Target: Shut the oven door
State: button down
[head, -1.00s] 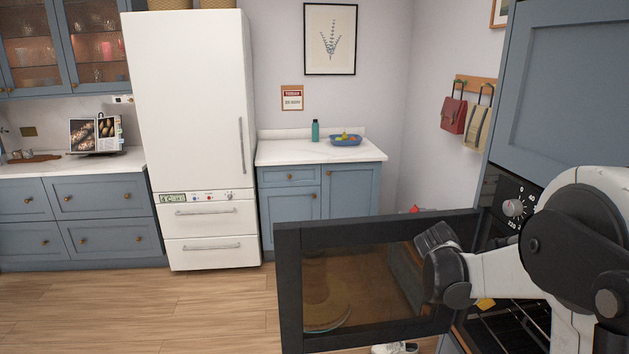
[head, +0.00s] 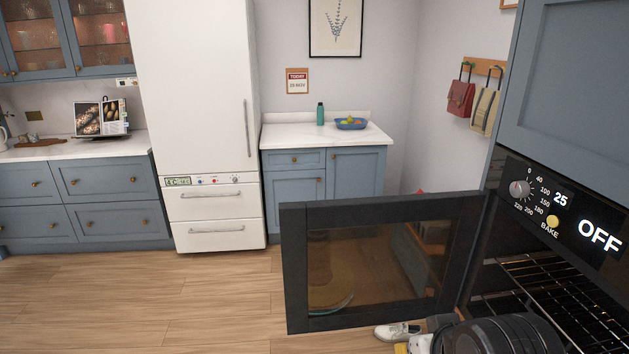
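The oven door (head: 296,270), a dark frame with a glass pane, stands wide open in the head view. It is hinged on its right side beside the oven and swings out to the left. The oven (head: 515,255) is at the right, its cavity open with wire racks (head: 545,270) inside. Dark and white parts of my arm show at the bottom edge, in front of the oven opening and below the door's lower right corner. My gripper is low there and mostly cut off or hidden; its fingers cannot be made out.
The oven panel has a knob (head: 519,190), a yellow bake button (head: 552,221) and a display reading OFF. A white shoe (head: 397,331) lies on the floor below the door. Open wooden floor (head: 200,300) lies left of the door. A white fridge (head: 205,120) stands behind.

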aim_at(349, 262)
jog(key=i+j+z, duration=0.25)
jog(key=j+z, duration=0.2)
jog(key=j, duration=0.3)
jog(key=i+j+z, duration=0.15)
jog(key=j+z, duration=0.3)
jog(key=j, duration=0.35)
jog(key=j+z, duration=0.45)
jog(key=j, duration=0.35)
jog(key=k+j+z, duration=0.15)
jog(key=j+z, duration=0.3)
jog(key=j, duration=0.35)
jog(key=j+z, duration=0.2)
jog(key=j, duration=0.2)
jog(key=j+z, duration=0.25)
jog(key=j, duration=0.15)
jog(key=k+j+z, duration=0.2)
jog(key=j, duration=0.15)
jog(key=j+z, duration=0.25)
jog(key=j, duration=0.15)
jog(key=k+j+z, duration=0.2)
jog(key=j, duration=0.15)
jog(key=i+j, duration=0.25)
